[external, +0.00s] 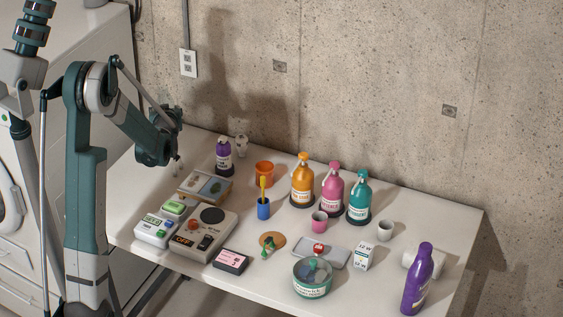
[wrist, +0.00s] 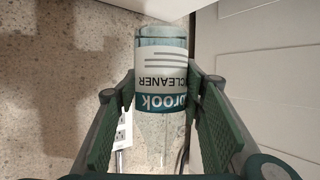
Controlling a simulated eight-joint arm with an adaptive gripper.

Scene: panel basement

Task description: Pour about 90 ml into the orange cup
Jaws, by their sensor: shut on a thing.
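The orange cup (external: 264,174) stands upright on the table, left of the pump bottles; its inside is too small to read. My gripper (external: 172,138) is at the table's far left, left of the cup and apart from it. In the wrist view, my gripper (wrist: 160,105) is shut on a clear bottle (wrist: 161,75) with a white and teal label reading "brook CLEANER". Pale teal liquid shows at the bottle's far end. In the external view, the held bottle is hidden or too small to make out, so its tilt is unclear.
Near the cup are a small purple bottle (external: 223,155), a blue cup (external: 264,210) with a yellow item, and an orange pump bottle (external: 302,183). A framed tray (external: 205,188) and a hot plate (external: 205,236) lie nearby. The concrete wall (external: 350,70) stands close behind.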

